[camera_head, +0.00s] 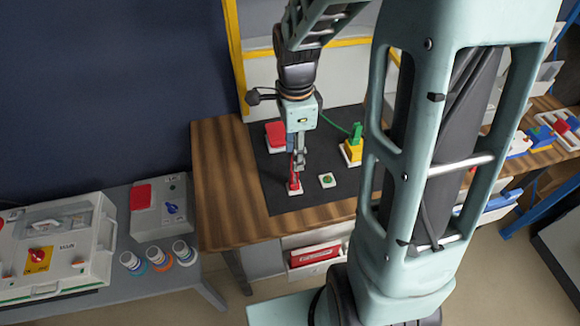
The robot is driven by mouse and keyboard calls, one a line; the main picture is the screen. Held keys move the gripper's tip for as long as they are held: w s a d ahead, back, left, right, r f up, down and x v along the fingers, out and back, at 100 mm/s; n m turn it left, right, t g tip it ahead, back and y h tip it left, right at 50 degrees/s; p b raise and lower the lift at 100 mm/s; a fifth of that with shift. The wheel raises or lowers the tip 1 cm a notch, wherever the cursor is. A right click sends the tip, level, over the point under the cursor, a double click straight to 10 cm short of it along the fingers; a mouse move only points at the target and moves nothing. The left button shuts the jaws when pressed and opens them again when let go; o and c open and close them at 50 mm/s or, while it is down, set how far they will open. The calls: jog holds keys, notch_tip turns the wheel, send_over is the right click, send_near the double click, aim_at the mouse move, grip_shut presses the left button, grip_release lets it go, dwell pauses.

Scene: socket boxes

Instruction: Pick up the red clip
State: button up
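A red clip (294,185) stands on a small white base on the black mat (318,202), directly under my gripper (296,172). My gripper points down and its fingertips are at the top of the red clip. The fingers look close together around or just in front of it. The view is too small to tell whether they grip it. A red cable or strip shows beside the fingers.
A red box (276,134) sits behind on the mat. A white plate with a green round part (327,180) lies right of the clip. A yellow and green block (353,147) stands farther right. A grey side table (140,255) at left holds a white case (50,245) and several small jars.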

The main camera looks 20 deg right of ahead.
aim_at(294, 173)
notch_tip(294, 173, down, 8)
jog(key=shift+s+f, duration=0.1)
jog(key=shift+s, duration=0.05)
dwell(0.4)
grip_shut()
